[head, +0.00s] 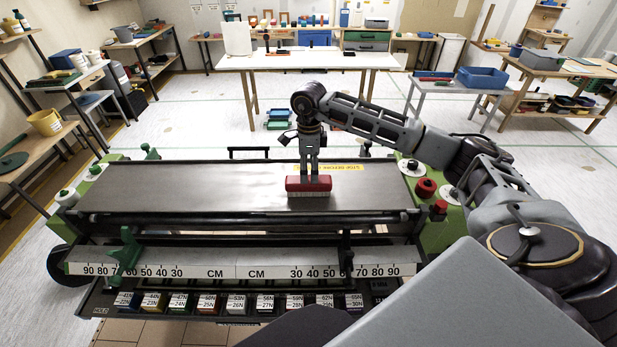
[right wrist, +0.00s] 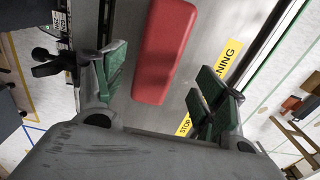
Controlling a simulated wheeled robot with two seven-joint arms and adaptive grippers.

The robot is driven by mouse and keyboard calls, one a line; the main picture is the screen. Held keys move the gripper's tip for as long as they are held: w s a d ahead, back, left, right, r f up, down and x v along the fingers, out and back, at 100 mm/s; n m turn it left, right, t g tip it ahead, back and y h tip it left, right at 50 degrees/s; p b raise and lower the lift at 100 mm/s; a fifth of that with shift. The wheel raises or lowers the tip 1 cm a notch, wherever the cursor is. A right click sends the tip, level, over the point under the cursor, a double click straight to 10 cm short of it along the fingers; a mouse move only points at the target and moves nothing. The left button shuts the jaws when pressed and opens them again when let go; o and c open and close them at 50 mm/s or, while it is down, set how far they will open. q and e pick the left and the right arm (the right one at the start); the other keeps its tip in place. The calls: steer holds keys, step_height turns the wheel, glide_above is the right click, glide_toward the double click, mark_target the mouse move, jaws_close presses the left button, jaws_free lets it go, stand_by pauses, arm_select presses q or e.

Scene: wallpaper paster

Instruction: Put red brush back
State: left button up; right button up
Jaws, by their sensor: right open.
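The red brush (head: 308,186) lies on the grey top plate of the pasting machine (head: 150,190), right of its middle, with pale bristles on its near side. My right gripper (head: 309,172) points down just behind and above the brush in the head view. In the right wrist view the red brush (right wrist: 165,50) lies ahead, between the lines of the two green-padded fingers (right wrist: 160,95). The fingers stand wide apart and hold nothing. I cannot tell the exact height gap between fingertips and brush. My left gripper is not in view.
A yellow warning label (head: 335,167) is on the plate beside the gripper. Red knobs (head: 425,188) sit at the machine's right end. A green clamp (head: 125,255) stands on the ruler bar at the front. A white table (head: 225,63) stands behind, with open floor between.

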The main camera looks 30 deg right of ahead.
mark_target(309, 178)
step_height(309, 178, up, 10)
steer(key=b, duration=0.1)
steer(key=shift+f, duration=0.2)
steer(key=shift+d, duration=0.1)
stand_by(0.6)
